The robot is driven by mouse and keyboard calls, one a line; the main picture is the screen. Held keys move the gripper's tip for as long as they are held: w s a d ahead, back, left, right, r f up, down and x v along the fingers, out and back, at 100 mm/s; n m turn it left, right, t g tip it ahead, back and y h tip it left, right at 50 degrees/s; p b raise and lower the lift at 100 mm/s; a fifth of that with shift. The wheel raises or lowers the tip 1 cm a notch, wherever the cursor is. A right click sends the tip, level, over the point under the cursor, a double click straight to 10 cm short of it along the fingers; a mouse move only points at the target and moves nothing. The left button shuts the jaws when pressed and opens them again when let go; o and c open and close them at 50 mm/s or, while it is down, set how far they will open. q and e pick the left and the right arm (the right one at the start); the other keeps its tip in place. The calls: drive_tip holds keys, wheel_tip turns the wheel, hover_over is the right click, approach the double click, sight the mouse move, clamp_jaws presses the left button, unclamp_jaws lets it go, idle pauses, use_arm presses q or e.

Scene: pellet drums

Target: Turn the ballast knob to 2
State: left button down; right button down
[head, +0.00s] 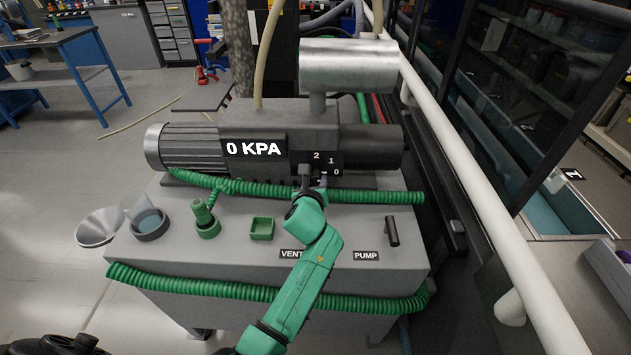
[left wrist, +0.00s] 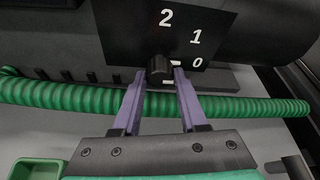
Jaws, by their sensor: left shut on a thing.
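The ballast knob (left wrist: 158,69) is a small black knob on a black dial plate (left wrist: 200,25) with white figures 2, 1 and 0. In the head view the dial plate (head: 330,157) sits on the front of the grey pump. My left gripper (head: 314,180) reaches up to it and mostly hides the knob there. In the left wrist view the purple fingers of my left gripper (left wrist: 160,74) are shut on the knob, one on each side. A white mark shows at the knob's right, on the side of the 0; the exact setting is hard to tell. My right gripper is not in view.
A display (head: 254,148) reads 0 KPA. A green ribbed hose (head: 375,197) runs just below the dial. A black PUMP lever (head: 392,232), a green square cup (head: 262,229) and a VENT label (head: 291,254) are on the grey cabinet top. A white rail (head: 470,190) passes at the right.

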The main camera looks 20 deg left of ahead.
use_arm(q)
drive_tip(key=shift+n+h+p, duration=0.4)
drive_tip(key=shift+n+p, duration=0.1)
drive_tip(key=shift+p, duration=0.05)
drive_tip(key=shift+a+n+t+p, duration=0.15)
drive_tip(key=shift+n+t+p, duration=0.2)
drive_tip(key=shift+n, duration=0.15)
drive_tip(key=shift+f+n+h, duration=0.2)
drive_tip(key=shift+n+h, duration=0.4)
drive_tip(key=shift+h, duration=0.1)
drive_tip(key=shift+a+f+n+t+h+b, duration=0.1)
drive_tip(key=shift+n+t+h+b, duration=0.25)
drive_tip(key=shift+n, duration=0.35)
drive_tip(key=n+b, duration=0.1)
drive_tip(key=n+t+h+b, duration=0.1)
drive_tip(key=shift+f+n+b, duration=0.25)
drive_tip(key=shift+n+b, duration=0.05)
drive_tip(key=shift+n, duration=0.1)
drive_tip(key=n+b, duration=0.1)
drive_tip(key=b, duration=0.1)
drive_tip(key=n+t+b, duration=0.1)
drive_tip(key=n+b, duration=0.1)
drive_tip(key=shift+f+n+t+h+b, duration=0.2)
drive_tip(key=shift+n+t+h+b, duration=0.1)
drive_tip(key=shift+h, duration=0.05)
drive_tip(key=shift+r+n+t+b, duration=0.15)
drive_tip(key=shift+n+t+b, duration=0.45)
drive_tip(key=shift+n+b, duration=0.95)
